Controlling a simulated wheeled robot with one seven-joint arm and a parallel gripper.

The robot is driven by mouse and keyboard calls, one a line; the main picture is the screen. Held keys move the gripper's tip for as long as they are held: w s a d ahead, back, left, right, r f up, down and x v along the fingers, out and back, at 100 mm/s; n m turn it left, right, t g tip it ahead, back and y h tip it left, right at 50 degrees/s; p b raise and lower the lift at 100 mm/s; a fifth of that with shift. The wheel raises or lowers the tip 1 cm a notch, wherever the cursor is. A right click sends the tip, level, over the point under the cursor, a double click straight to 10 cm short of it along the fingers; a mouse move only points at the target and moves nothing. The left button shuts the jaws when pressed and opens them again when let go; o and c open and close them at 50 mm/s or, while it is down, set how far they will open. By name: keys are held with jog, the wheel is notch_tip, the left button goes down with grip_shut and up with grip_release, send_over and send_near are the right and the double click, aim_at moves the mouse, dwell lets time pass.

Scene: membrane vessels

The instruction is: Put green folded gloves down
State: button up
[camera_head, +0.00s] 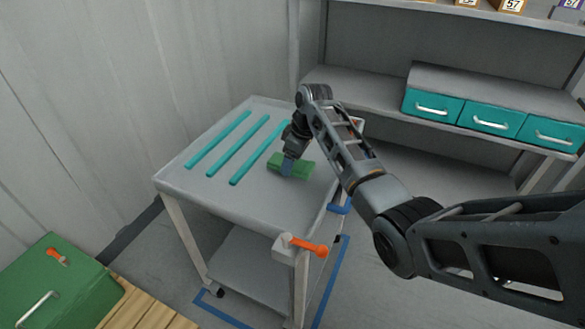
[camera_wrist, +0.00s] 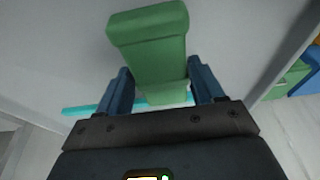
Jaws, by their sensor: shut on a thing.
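The green folded gloves (camera_head: 302,166) are a flat green bundle at the grey cart top (camera_head: 250,200), right of the teal strips in the head view. In the wrist view the gloves (camera_wrist: 150,50) stick out between two blue fingers. My gripper (camera_head: 287,166) is shut on the gloves and points down at the cart top. The fingers also show in the wrist view (camera_wrist: 160,92), one on each side of the gloves. I cannot tell whether the gloves touch the surface.
Three teal strips (camera_head: 238,146) lie on the cart's left half. The cart's front area is clear. An orange-handled part (camera_head: 308,246) is at its front corner. A shelf with teal drawers (camera_head: 490,120) stands behind right. A green box (camera_head: 55,285) is at lower left.

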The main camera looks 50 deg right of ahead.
jog(key=shift+f, duration=1.9)
jog(key=shift+f, duration=0.15)
jog(key=o, duration=1)
jog(key=shift+o, duration=0.2)
jog(key=v, duration=1.2)
